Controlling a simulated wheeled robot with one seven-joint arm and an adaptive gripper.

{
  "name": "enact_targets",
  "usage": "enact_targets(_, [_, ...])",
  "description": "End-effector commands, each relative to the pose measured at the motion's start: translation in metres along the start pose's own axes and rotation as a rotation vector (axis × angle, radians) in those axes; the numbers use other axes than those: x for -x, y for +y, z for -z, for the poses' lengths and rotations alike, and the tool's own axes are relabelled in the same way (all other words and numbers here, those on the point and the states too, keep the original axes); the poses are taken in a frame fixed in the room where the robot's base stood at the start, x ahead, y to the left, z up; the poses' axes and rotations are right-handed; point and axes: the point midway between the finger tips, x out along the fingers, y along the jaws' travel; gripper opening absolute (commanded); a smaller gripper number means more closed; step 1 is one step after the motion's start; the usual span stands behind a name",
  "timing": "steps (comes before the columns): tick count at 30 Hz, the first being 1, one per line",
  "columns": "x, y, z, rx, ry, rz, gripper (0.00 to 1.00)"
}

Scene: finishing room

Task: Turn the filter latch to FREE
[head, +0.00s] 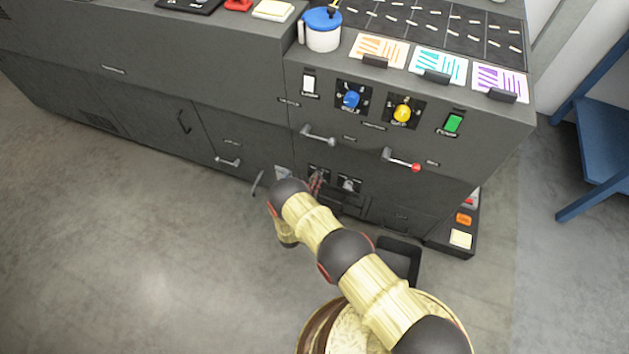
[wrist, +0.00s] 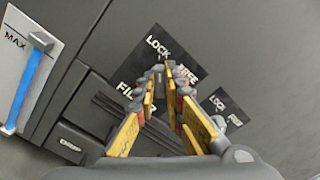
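The filter latch's dark plate (wrist: 181,48), with the words LOCK and FREE and a partly covered FILTER label, is in the middle of the wrist view. My gripper (wrist: 166,82) reaches over this plate, its yellow fingers apart with a narrow gap between the tips. The latch's grey handle is mostly hidden by the fingertips, so its angle and any contact are unclear. In the head view the latch (head: 319,171) is on the low front of the dark cabinet, and my gripper (head: 314,186) is right at it, partly hidden by my arm.
A second LOCK/FREE latch (wrist: 226,108) is close to the right; it also shows in the head view (head: 349,184). A MAX gauge with a blue strip (wrist: 27,85) is to the left. Levers with grey (head: 318,135) and red (head: 415,167) ends project above. A black bin (head: 403,258) stands on the floor.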

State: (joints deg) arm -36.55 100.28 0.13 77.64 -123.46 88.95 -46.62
Motion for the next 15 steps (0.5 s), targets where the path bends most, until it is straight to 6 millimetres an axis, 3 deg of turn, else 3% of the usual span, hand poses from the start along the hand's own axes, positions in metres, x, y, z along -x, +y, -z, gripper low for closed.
enact_targets(4, [0.0001,0.0002,0.0,0.0,0.0,-0.001,0.0])
enact_targets(15, [0.0001,0.0003,-0.0001,-0.004,0.0,-0.001,0.0])
